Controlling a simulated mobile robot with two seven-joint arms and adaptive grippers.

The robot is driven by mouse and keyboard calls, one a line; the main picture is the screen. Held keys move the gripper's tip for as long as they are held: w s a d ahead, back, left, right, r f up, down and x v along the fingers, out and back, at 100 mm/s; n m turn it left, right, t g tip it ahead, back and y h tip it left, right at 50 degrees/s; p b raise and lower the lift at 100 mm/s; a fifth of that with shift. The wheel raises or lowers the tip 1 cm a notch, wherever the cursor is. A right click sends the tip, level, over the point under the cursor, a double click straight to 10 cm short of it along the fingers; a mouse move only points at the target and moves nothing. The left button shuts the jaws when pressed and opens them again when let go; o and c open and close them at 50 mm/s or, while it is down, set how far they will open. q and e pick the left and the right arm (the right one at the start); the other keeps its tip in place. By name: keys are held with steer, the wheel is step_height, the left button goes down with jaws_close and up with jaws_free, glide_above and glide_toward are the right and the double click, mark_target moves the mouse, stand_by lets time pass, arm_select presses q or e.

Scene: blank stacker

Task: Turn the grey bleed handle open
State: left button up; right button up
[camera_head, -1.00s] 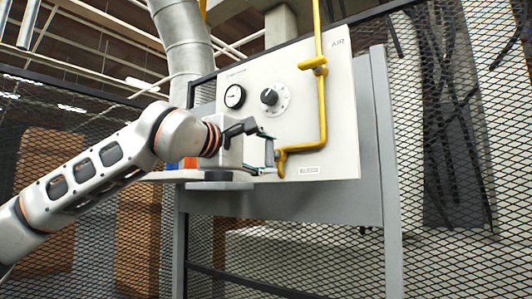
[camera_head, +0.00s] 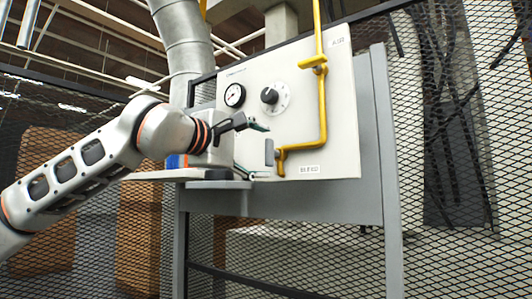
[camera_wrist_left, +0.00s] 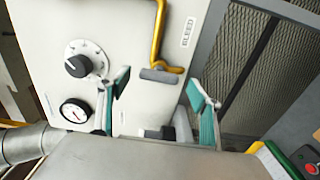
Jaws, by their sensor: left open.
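The grey bleed handle (camera_head: 269,152) is a short grey bar beside the lower end of the yellow pipe (camera_head: 322,105). It stands upright in the head view. It also shows in the left wrist view (camera_wrist_left: 160,75), lying across the picture. My left gripper (camera_head: 253,150) is open, with its green-padded fingers spread, just left of the handle and apart from it. In the left wrist view the left gripper (camera_wrist_left: 159,92) has one finger on each side, with the handle beyond the gap between them. My right gripper is not in view.
The pale panel (camera_head: 345,120) carries a gauge (camera_head: 234,95), a black dial knob (camera_head: 269,96) and a label (camera_head: 310,169) right of the handle. A shelf (camera_head: 160,175) sticks out at the lower left, close under my left wrist. Wire mesh fencing surrounds the stand.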

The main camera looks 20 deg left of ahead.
arm_select(q)
steer(key=v, duration=0.9)
steer(key=shift+s, duration=0.2)
steer(key=shift+r, duration=0.1)
